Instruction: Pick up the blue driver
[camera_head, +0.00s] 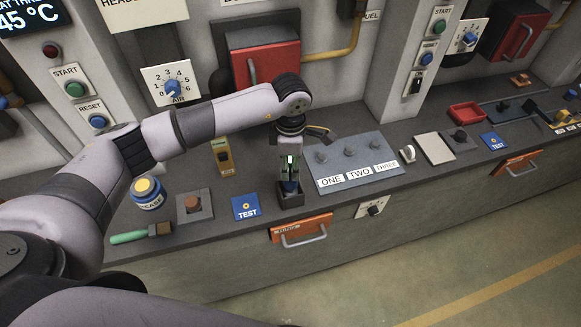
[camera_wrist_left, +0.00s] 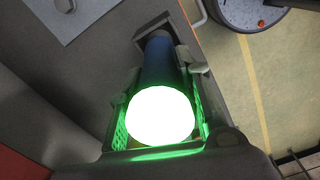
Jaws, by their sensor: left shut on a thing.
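The blue driver (camera_head: 289,186) stands upright in a dark square holder (camera_head: 291,201) near the counter's front edge. My left gripper (camera_head: 290,172) points down over it and is shut on it. In the left wrist view the blue shaft of the driver (camera_wrist_left: 158,62) runs between the fingers, its lower end at the dark holder (camera_wrist_left: 192,35). A bright white round glow with green light hides the near end of it. I cannot tell whether the driver is clear of the holder's floor. My right gripper is not in view.
A grey panel marked ONE, TWO, THREE (camera_head: 370,172) lies to the right. A blue TEST plate (camera_head: 246,207), yellow tool (camera_head: 222,157), grease tin (camera_head: 147,193) and green-handled brush (camera_head: 138,234) are to the left. An orange drawer (camera_head: 301,228) is below the front edge.

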